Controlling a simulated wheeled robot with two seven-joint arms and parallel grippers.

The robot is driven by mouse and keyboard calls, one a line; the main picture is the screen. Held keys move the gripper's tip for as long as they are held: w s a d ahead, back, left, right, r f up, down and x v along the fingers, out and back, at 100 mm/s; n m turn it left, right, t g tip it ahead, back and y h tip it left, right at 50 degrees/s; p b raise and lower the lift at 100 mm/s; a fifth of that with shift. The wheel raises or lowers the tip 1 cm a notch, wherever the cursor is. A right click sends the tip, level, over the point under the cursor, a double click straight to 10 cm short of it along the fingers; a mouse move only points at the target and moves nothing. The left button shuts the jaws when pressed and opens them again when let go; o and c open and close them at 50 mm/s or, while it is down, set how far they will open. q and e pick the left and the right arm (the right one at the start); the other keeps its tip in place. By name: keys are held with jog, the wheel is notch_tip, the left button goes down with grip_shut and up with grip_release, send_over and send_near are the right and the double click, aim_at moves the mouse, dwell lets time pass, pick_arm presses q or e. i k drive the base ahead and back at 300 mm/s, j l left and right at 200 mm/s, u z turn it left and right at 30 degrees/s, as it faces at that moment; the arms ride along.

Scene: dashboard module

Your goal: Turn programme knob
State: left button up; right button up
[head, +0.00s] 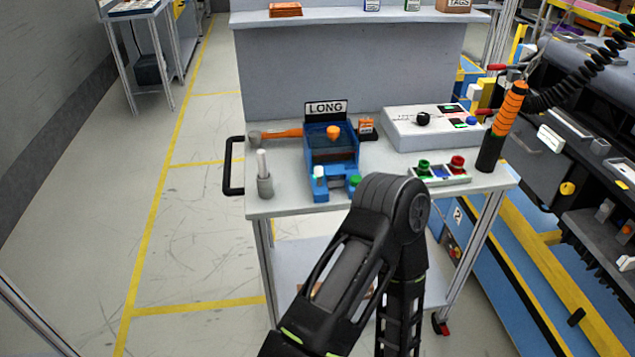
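A black round knob (423,119) sits on the sloped top of a white control box (400,134) at the right rear of the grey table. This looks like the programme knob; its pointer setting is too small to read. Dark display windows with green marks (459,122) are to the right of the knob. One of my black arms rises from the bottom, bends at the table's front edge and goes down again. Its gripper is out of the picture, and the other gripper does not show either.
An orange-and-black tool (508,110) hangs from a coiled cable at the right. Floor at left is clear.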

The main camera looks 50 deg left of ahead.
aim_at(422, 118)
jog(key=u, duration=1.5)
